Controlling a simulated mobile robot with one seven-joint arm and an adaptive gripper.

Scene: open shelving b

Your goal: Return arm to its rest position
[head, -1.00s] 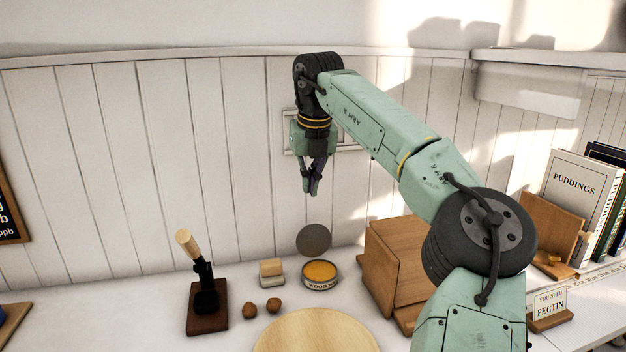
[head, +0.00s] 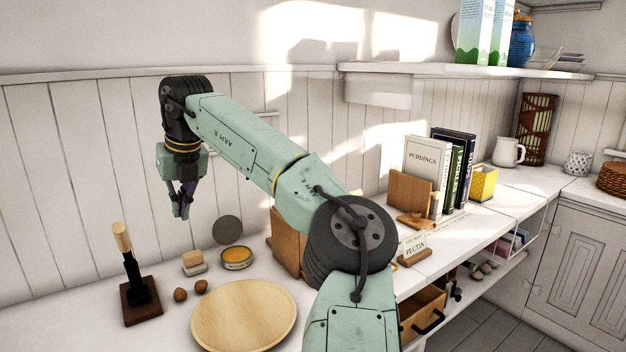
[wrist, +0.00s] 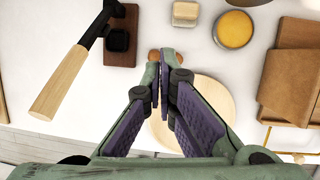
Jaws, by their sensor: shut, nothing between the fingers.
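My gripper (head: 182,205) hangs pointing down above the back of the white counter, shut and empty. Nothing touches the fingers.
Below lie a round wooden board (head: 245,313), an open tin (head: 236,258), a small block (head: 194,263), two brown nuts and a dark stand with a wooden handle (head: 122,237). A wooden box (head: 287,243) sits behind my arm. Books (head: 427,165) stand farther right.

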